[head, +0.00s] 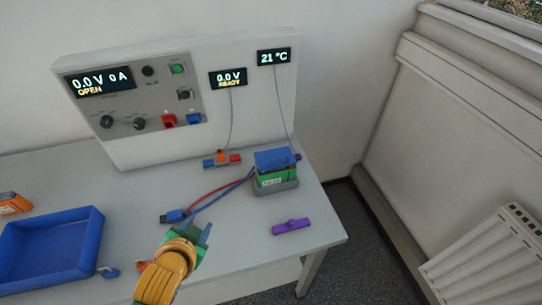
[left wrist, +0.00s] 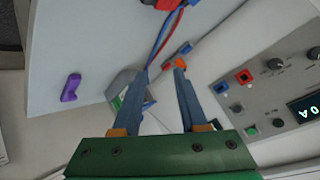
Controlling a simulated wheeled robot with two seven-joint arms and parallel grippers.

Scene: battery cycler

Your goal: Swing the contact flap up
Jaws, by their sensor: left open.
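A green battery block (head: 274,181) sits in a grey base on the right part of the table, with a blue piece (head: 276,158) lying across its top, which looks like the contact flap. A small purple knob sits at its right end. My left gripper (head: 203,232) is open and empty, in front of and left of the block, clearly apart from it in the head view. In the left wrist view its two blue fingers (left wrist: 160,70) are spread, and the grey and green block (left wrist: 122,100) is partly hidden behind one finger. My right gripper is not in view.
A purple bar (head: 291,226) lies in front of the block. A small orange and blue connector (head: 222,159) lies behind. A blue tray (head: 50,219) stands left. The cycler panel (head: 155,125) stands at the back.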

